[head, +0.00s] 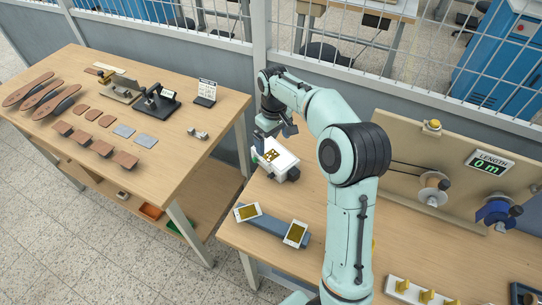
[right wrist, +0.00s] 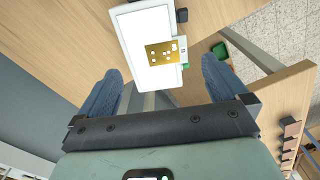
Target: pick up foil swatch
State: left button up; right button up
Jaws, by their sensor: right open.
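My right gripper (head: 276,137) is just above and behind the device. In the right wrist view its blue-grey fingers (right wrist: 163,85) are spread wide, empty, with the swatch ahead between them and apart from both. My left gripper is not in view.
Two white-framed gold plates (head: 248,212) (head: 296,234) sit on a blue-grey bar (head: 268,224) in front. A spool board with a length display (head: 489,163) stands right. The left table (head: 190,85) holds leather pieces and tools. A gap separates the tables.

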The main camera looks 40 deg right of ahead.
aim_at(271, 156)
jog(key=shift+w+a+f, duration=0.1)
jog(key=shift+w+f, duration=0.1)
jog(key=shift+f, duration=1.25)
jog(key=shift+w+a+f, duration=0.1)
jog(key=shift+w+f, duration=0.05)
jog(key=shift+f, duration=1.3)
jog(key=shift+f, duration=0.1)
jog(key=c, duration=0.9)
